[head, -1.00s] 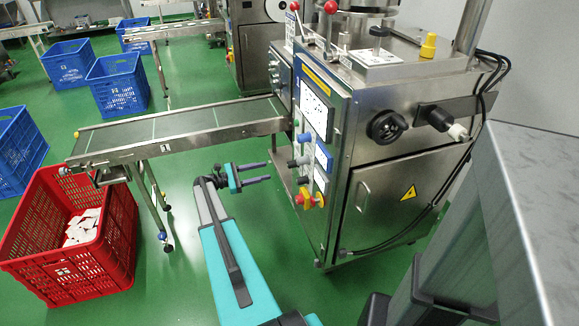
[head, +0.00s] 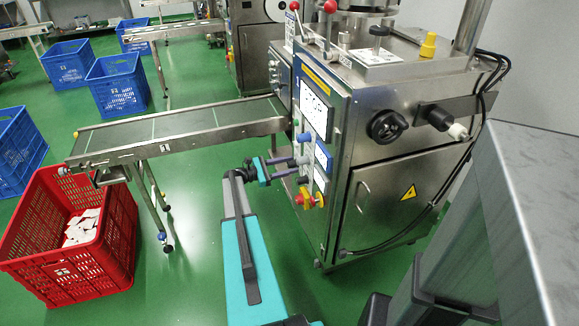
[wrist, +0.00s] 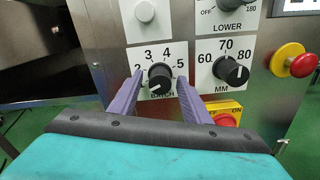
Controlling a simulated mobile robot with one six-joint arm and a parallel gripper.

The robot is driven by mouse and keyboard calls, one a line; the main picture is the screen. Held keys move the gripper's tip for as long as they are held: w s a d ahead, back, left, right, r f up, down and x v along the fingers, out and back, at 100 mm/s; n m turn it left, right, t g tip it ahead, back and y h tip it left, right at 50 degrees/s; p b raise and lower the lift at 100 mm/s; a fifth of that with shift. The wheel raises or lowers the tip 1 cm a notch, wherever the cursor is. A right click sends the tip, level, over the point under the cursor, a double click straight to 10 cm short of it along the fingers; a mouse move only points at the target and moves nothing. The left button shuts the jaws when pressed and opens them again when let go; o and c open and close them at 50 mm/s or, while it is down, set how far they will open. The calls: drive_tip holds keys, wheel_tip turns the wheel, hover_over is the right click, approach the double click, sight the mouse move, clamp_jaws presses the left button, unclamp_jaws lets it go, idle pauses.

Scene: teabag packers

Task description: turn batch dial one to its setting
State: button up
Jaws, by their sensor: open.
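The batch dial (wrist: 159,76) is a round black knob on a white plate with the numbers 2 to 5 showing; part of its lettering is hidden. Its white mark points to the lower left. My gripper (wrist: 156,86) is open, with one purple finger on each side of the knob. I cannot tell whether the fingers touch it. In the head view my gripper (head: 290,161) is at the front of the machine's control panel (head: 314,130), and the dial is hidden behind it.
Right of the dial is an MM knob (wrist: 230,70), with a red emergency button (wrist: 294,60) farther right. A red and yellow switch (wrist: 226,117) sits below the MM knob. A conveyor (head: 180,126) and a red crate (head: 70,280) stand to the left.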

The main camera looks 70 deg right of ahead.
drive_tip(key=shift+s+d, duration=0.15)
drive_tip(key=shift+c, duration=0.5)
drive_tip(key=c, duration=1)
drive_tip(key=shift+o, duration=0.3)
